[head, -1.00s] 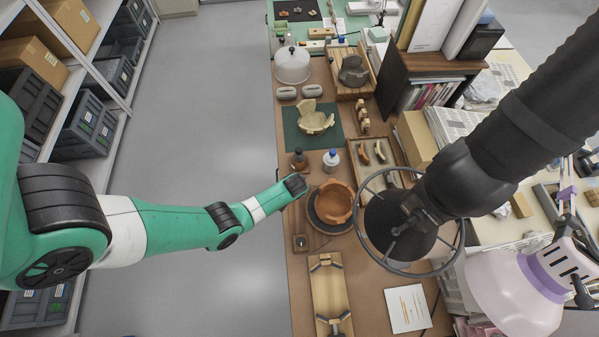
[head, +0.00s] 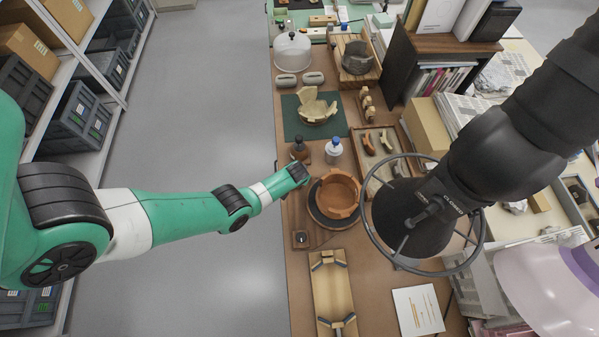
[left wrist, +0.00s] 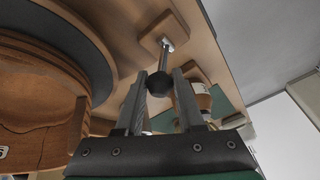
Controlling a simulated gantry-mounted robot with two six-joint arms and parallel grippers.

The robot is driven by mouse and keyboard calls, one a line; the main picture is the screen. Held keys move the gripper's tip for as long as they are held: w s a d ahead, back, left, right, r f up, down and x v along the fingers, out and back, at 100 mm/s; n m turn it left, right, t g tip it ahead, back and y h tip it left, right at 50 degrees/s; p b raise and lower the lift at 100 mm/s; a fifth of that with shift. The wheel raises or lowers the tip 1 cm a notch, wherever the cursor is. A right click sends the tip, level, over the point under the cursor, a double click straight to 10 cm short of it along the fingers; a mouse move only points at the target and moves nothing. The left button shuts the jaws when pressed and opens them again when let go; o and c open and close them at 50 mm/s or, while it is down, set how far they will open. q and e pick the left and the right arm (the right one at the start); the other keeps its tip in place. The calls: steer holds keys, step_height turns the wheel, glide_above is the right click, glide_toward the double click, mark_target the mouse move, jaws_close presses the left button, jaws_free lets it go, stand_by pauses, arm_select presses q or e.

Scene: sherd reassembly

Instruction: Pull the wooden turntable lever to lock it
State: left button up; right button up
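In the left wrist view the lever is a metal rod rising from a wooden plate (left wrist: 165,34) and ending in a round black knob (left wrist: 158,85). My left gripper (left wrist: 160,76) has its two fingers apart, with the knob between them; I cannot tell if either finger touches it. In the head view my left gripper (head: 300,173) is beside the dark round turntable (head: 322,217), which carries a brown bowl (head: 338,193). The bowl and turntable also fill the left of the wrist view. I cannot make out the lever in the head view. My right gripper is out of view.
A brown bottle (head: 299,150) and a white, blue-capped bottle (head: 333,150) stand just behind the gripper. A black hood with a ring (head: 418,215) hangs at the right. A wooden tray (head: 331,290) lies in front. Floor is free left of the table.

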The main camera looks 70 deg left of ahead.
arm_select(q)
jaws_close()
stand_by(1.1)
